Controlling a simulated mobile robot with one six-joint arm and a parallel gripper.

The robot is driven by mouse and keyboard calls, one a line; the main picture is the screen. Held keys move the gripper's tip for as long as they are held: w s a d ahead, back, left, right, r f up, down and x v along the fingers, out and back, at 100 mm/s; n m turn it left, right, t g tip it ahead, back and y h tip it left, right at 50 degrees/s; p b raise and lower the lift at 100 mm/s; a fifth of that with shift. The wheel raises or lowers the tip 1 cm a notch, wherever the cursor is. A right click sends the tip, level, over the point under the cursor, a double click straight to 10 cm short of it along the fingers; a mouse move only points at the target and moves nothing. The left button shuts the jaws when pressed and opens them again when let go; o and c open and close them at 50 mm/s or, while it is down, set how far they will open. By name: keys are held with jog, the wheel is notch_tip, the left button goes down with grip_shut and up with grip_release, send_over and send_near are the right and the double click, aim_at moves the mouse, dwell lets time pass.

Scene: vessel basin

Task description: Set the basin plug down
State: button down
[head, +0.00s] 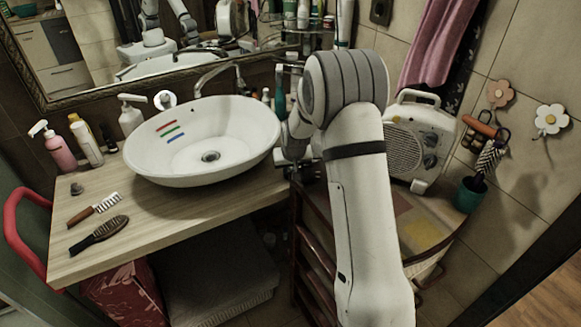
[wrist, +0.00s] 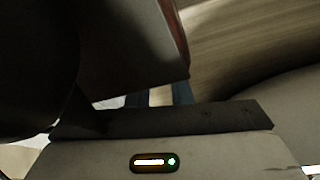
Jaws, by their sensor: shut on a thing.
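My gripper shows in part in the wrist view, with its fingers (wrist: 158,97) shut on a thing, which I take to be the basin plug. The plug is hidden there behind dark parts, so I cannot make out its shape. In the head view my arm covers most of the gripper, which is to the right of the white basin. The basin (head: 245,135) stands on the wooden counter (head: 165,215), and its drain (head: 210,156) shows at the bottom. A small dark grey thing (head: 76,188) lies on the counter at left; I cannot tell what it is.
A wooden brush (head: 95,210) and a dark hairbrush (head: 98,235) lie at the counter's front left. A pink bottle (head: 60,150) and a white dispenser (head: 130,116) stand behind. A white radio (head: 415,140) is right of my arm. Bare counter shows before the basin.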

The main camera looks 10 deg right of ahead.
jog(key=shift+r, duration=0.1)
jog(key=shift+f, duration=0.2)
jog(key=c, duration=1.3)
grip_release()
jog(key=shift+r, duration=0.1)
